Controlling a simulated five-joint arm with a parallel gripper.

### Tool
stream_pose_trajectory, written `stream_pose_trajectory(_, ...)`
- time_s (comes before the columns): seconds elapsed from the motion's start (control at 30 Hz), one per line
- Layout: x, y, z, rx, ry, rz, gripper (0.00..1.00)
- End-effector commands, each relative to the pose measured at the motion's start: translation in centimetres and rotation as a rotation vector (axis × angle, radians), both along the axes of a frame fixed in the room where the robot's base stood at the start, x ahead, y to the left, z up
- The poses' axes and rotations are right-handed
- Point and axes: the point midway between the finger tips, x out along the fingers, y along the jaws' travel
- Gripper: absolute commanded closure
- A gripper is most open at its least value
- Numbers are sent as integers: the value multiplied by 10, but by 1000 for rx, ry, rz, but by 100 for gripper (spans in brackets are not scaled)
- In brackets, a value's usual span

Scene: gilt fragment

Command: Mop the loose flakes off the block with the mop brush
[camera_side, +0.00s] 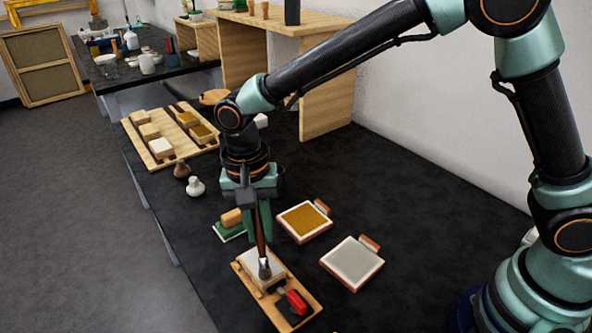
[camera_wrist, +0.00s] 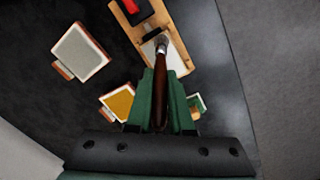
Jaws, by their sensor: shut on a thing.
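My gripper (camera_side: 258,218) points down and is shut on the mop brush (camera_side: 261,243), which has a dark reddish-brown handle and a pale tip. The brush also shows in the wrist view (camera_wrist: 160,75), held between the green fingers (camera_wrist: 160,108). The brush tip is over the cream block (camera_side: 254,270), on a wooden tray (camera_side: 293,319); I cannot tell whether it touches. In the wrist view the block (camera_wrist: 174,61) lies partly behind the brush. Loose flakes are too small to make out.
A red-and-black item (camera_side: 296,302) sits on the tray's near end. A gold-topped pad (camera_side: 305,221) and a grey-topped pad (camera_side: 351,262) lie to the right. A green item with a wooden handle (camera_side: 231,222) is behind the tray. Two small knobs and a block rack (camera_side: 163,140) stand farther back.

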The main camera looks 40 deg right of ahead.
Motion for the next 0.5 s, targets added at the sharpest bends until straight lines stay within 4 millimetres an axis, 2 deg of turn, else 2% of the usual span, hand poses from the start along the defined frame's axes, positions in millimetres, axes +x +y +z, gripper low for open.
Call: stream_pose_trajectory(0.5, 45, -1, -1, 2, 3, -1, 100)
